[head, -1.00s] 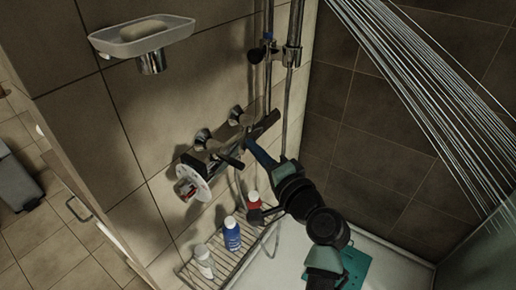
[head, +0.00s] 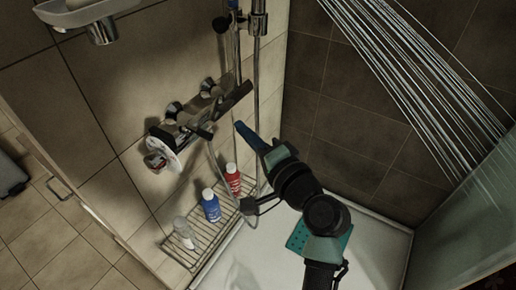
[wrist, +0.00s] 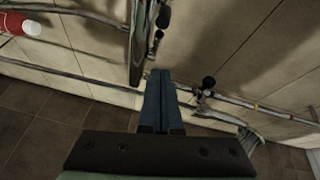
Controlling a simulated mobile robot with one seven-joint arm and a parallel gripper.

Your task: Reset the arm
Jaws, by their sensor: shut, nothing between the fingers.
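My gripper (head: 240,126) has blue fingers held together, with nothing between them. In the head view its tip is in front of the tiled wall, just right of and below the shower mixer (head: 190,124), with a visible gap in the picture. My arm reaches up from the lower right over the shower tray. In the wrist view the closed fingers (wrist: 158,76) point away from the camera towards the wall and the shower pipes, and hold nothing.
A wire rack (head: 208,242) below the mixer carries a blue bottle (head: 210,206), a red bottle (head: 233,180) and a pale bottle (head: 184,232). A soap dish (head: 85,12) is on the wall. Water streams (head: 410,85) fall at right. A teal mat (head: 297,236) lies on the shower tray (head: 386,250).

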